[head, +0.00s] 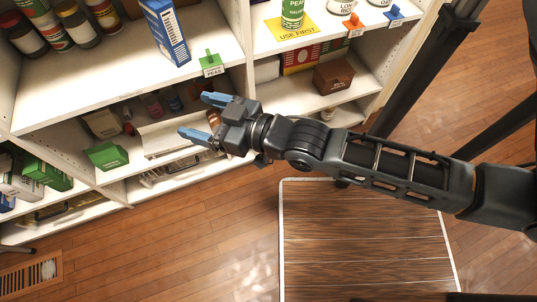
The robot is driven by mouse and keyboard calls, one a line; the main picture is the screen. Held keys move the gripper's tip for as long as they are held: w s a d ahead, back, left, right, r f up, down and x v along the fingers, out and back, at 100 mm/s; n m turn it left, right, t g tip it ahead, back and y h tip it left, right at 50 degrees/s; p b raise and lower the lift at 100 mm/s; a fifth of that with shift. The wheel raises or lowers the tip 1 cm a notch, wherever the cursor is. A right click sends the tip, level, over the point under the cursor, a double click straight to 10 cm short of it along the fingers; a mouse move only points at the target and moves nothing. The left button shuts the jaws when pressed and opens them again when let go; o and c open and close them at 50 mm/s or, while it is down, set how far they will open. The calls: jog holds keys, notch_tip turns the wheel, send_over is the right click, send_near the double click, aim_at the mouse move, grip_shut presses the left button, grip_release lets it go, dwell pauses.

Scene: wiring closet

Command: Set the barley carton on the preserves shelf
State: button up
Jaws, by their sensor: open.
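No carton label legible here reads barley, so I cannot tell which one is the barley carton. A tall blue carton (166,30) stands upright on the upper shelf. Small dark jars (152,105) stand at the back of that bay, but no shelf label names preserves. My gripper (195,114) is open, its blue fingers apart with nothing seen between them. It is in front of the bay with the jars, pointing left, and hides part of it.
A green tag (211,65) stands on the upper shelf edge. Cans stand on a yellow "USE FIRST" mat (292,29) at upper right. A brown box (333,76) sits below them. A wooden-topped surface (365,240) lies below my arm. Open wood floor (190,230) is at lower left.

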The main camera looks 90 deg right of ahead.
jog(key=s+a+r+n+y, duration=0.2)
jog(key=s+a+y, duration=0.1)
jog(key=s+a, duration=0.3)
jog(key=s+a+r+n+y, duration=0.2)
jog(key=s+a+r+y, duration=0.1)
jog(key=s+a, duration=0.3)
jog(key=shift+s+a+r, duration=0.15)
jog(key=shift+s, duration=0.1)
dwell(0.3)
